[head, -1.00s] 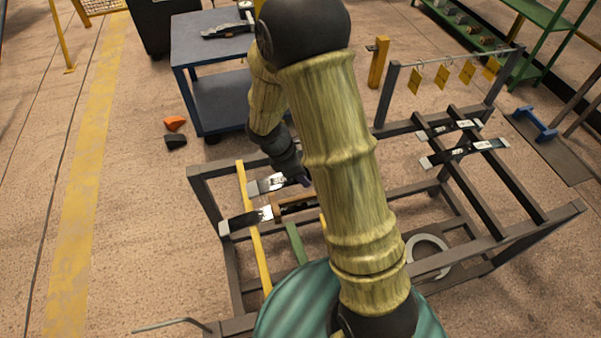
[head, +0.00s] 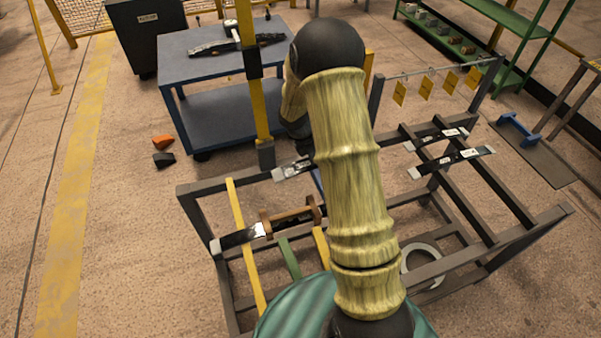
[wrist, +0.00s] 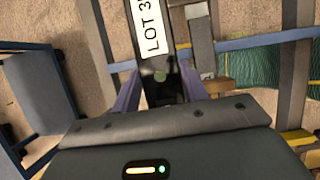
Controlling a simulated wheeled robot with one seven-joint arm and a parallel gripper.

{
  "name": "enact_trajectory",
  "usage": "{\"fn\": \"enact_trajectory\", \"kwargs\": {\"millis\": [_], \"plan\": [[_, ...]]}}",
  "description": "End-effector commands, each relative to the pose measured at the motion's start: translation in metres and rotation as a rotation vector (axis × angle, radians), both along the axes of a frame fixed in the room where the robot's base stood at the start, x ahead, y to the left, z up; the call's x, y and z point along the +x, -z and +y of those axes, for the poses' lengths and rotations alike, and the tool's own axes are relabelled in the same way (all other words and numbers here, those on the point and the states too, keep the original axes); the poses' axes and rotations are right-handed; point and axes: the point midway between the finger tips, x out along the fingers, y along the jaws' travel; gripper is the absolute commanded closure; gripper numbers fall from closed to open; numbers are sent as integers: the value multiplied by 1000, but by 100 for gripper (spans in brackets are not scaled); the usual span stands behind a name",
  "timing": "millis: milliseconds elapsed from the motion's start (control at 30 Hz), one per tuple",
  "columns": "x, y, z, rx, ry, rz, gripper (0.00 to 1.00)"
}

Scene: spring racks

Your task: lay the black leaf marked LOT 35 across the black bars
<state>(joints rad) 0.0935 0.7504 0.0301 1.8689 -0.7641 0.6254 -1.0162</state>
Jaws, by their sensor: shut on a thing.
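A black leaf with a white label reading "LOT 3" (wrist: 150,28), the rest cut off by the frame edge, is in my gripper (wrist: 158,78) in the wrist view. The fingers are shut on its near part. The two black bars (head: 506,192) run across the right half of the rack. Two black leaves with pale labels lie across them, a far one (head: 424,139) and a near one (head: 440,163).
Another black leaf (head: 236,239) lies on the left yellow bar (head: 241,222), beside a brown handled block (head: 291,217). A yellow post (head: 262,110) stands behind the rack. Yellow tags (head: 424,84) hang at its back right. The black bars' front part is bare.

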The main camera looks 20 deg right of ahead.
Motion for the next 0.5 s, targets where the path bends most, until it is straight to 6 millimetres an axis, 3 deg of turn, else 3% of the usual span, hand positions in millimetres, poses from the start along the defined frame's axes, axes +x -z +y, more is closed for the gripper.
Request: {"fn": "enact_trajectory", "kwargs": {"millis": [33,233,500], "plan": [[7,1,-19,-2,6,-3,84],[26,9,-88,-5,1,-4,84],[31,18,-184,-8,-2,-3,84]]}}
